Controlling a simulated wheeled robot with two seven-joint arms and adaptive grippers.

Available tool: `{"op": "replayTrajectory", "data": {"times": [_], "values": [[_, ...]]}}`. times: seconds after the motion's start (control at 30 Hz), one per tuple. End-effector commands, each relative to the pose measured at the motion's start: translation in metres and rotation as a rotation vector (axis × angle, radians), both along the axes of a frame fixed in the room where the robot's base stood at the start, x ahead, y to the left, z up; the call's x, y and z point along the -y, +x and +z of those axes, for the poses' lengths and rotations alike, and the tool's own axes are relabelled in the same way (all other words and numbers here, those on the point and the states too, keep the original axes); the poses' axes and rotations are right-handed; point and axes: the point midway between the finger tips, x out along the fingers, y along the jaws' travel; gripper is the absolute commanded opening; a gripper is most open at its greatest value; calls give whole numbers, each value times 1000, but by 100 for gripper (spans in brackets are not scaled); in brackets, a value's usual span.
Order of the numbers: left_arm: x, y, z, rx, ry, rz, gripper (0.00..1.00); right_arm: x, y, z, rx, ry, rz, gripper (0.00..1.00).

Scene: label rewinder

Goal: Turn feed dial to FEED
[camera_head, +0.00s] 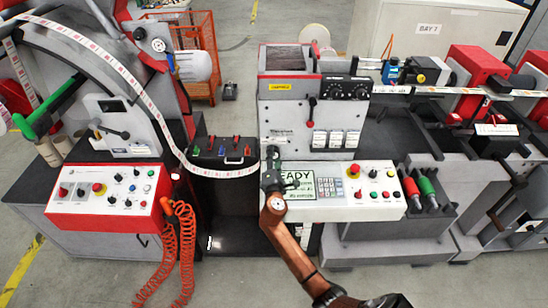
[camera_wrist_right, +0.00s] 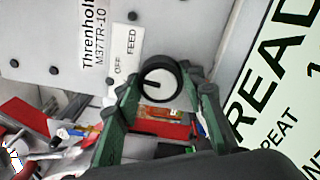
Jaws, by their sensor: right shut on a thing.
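The feed dial (camera_wrist_right: 158,80) is a round knob with a black rim, a pale face and a dark pointer mark. It sits beside a white label plate (camera_wrist_right: 125,52) reading OFF and FEED. In the right wrist view the mark lies on the side of the face toward the plate; I cannot tell which word it points to. My right gripper (camera_wrist_right: 163,90) is shut on the dial, one green finger on each side. In the head view my right gripper (camera_head: 272,162) is at the left end of the middle machine's front, hiding the dial. My left gripper is not in view.
A READY screen (camera_head: 299,187) on the white control panel (camera_head: 345,206) is close beside my right gripper. A dark box with coloured levers (camera_head: 222,150) and a white label web (camera_head: 215,172) are to its left. A red control box (camera_head: 105,197) with coiled cables stands farther left.

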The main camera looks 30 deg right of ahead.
Motion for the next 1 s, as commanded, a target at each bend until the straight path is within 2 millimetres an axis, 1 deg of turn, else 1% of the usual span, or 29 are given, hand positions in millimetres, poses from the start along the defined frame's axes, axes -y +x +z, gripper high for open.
{"op": "replayTrajectory", "data": {"times": [0.03,0.3,0.6,0.8,1.0], "values": [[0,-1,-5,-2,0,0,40,0,0,-3,16,29,0,12],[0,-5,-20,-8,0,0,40,0,0,-4,130,214,-1,12],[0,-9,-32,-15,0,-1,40,-1,0,-4,239,394,0,12],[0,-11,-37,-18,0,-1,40,0,0,-3,284,468,-3,12],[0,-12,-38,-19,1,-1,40,0,0,-3,305,503,-3,12]]}}
